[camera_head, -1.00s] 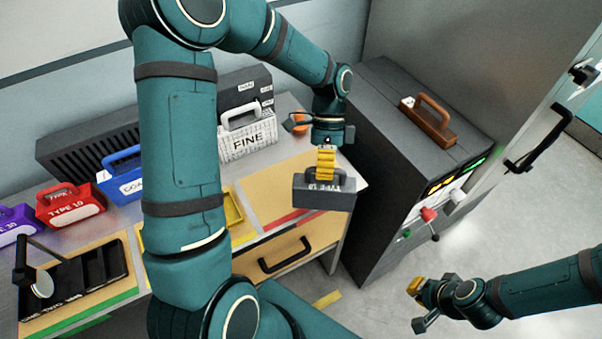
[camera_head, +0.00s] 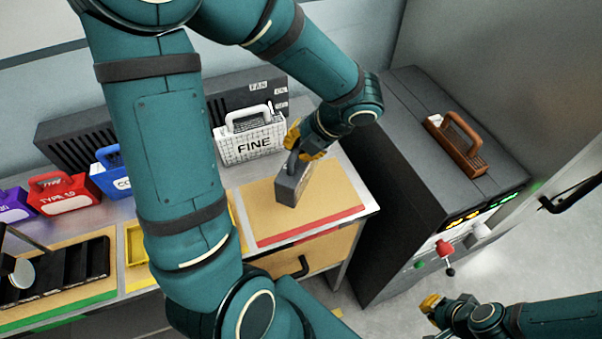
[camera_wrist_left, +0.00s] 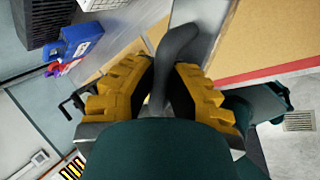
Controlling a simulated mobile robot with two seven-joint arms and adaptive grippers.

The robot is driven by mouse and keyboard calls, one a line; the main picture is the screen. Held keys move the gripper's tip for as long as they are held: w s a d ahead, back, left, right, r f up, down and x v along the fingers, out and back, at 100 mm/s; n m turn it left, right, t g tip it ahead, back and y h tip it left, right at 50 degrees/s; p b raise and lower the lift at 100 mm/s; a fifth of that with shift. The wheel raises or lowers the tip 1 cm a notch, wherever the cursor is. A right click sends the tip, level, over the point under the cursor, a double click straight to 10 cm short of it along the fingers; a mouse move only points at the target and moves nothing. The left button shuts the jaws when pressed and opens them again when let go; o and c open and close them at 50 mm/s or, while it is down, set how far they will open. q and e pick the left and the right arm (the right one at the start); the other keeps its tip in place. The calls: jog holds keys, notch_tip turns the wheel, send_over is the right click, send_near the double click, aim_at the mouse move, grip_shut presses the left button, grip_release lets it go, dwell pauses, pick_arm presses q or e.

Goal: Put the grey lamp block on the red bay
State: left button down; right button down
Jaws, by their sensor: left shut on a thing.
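The grey lamp block (camera_head: 287,188) hangs by its handle from my left gripper (camera_head: 297,146). The block is over the left part of the red bay, a tan board (camera_head: 325,203) with a red front stripe. It is tilted; I cannot tell whether it touches the board. In the left wrist view the yellow fingers of my left gripper (camera_wrist_left: 160,90) close around the grey handle (camera_wrist_left: 178,48), and the block's body is mostly hidden. My right gripper (camera_head: 432,304) is low at the right; its jaw opening is unclear.
A white FINE block (camera_head: 252,143) stands behind the bay. Blue (camera_head: 112,182), red (camera_head: 62,198) and purple blocks line the left. A yellow tray (camera_head: 136,245) sits left of the bay. A dark cabinet (camera_head: 385,190) with a brown block (camera_head: 456,146) stands right. The bay's right part is clear.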

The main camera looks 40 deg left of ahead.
aim_at(300, 164)
pick_arm(q)
jog(key=shift+f+b, duration=0.85)
jog(key=shift+f, duration=2.35)
jog(key=c, duration=1.1)
grip_release()
jog(key=shift+o, duration=0.2)
